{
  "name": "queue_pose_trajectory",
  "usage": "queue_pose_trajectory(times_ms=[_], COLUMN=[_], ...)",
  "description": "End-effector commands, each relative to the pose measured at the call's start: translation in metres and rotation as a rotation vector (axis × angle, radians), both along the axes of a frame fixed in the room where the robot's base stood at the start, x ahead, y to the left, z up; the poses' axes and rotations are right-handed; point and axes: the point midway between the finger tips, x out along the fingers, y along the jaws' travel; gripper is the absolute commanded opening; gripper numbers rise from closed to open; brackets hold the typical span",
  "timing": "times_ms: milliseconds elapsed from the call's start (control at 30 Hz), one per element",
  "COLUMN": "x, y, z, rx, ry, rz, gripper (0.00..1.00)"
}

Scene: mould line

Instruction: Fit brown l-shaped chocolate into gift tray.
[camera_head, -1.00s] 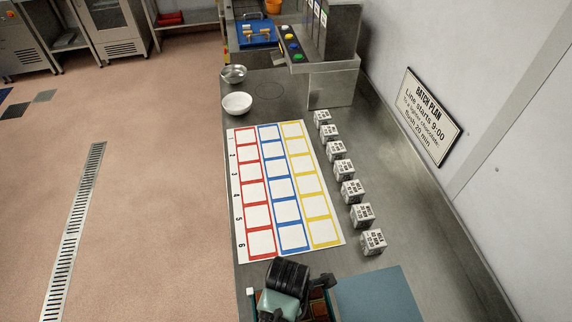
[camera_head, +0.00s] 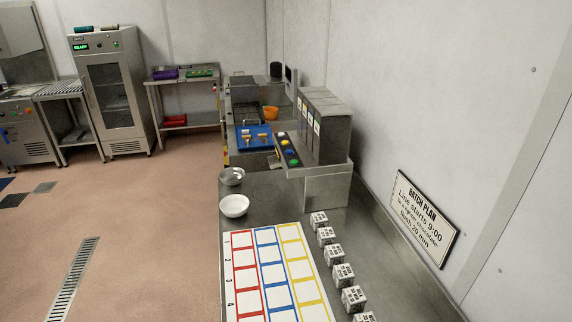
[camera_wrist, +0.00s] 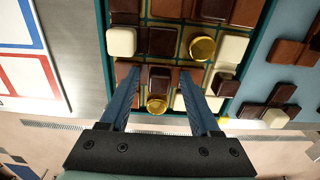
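The gift tray (camera_wrist: 102,12), with a teal rim and dividers, fills the top middle of the wrist view. It holds brown, dark and cream chocolates and gold round pieces, packed closely. My gripper (camera_wrist: 158,72) reaches over the tray, its two blue fingers spread. A dark chocolate (camera_wrist: 159,80) and a gold round piece (camera_wrist: 157,104) show between the fingers, and I see nothing clamped. Brown chocolate (camera_wrist: 127,72) shows by the left fingertip; its full outline is hidden. I cannot tell which brown piece is the L-shaped one. The head view shows neither tray nor gripper.
A blue mat (camera_wrist: 262,78) right of the tray bears loose chocolates, including a brown piece (camera_wrist: 287,50). A printed grid sheet (camera_head: 262,290), white labelled cubes (camera_head: 333,256) and two bowls (camera_head: 234,206) lie on the steel counter. A dispenser (camera_head: 325,125) stands behind.

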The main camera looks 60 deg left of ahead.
Motion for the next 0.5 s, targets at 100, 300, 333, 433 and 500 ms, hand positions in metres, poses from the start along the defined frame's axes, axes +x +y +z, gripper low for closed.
queue_pose_trajectory(times_ms=[100, 300, 333, 433, 500], x=[0.000, 0.000, 0.000, 0.001, 0.001], y=[0.000, 0.000, 0.000, 0.000, 0.000], z=[0.000, 0.003, 0.005, 0.013, 0.022], rx=[0.000, 0.000, 0.000, 0.001, 0.001], ry=[0.000, 0.000, 0.000, -0.002, -0.002], rz=[0.000, 0.000, 0.000, 0.000, 0.000], gripper=[0.64, 0.64, 0.64, 0.64, 0.64])
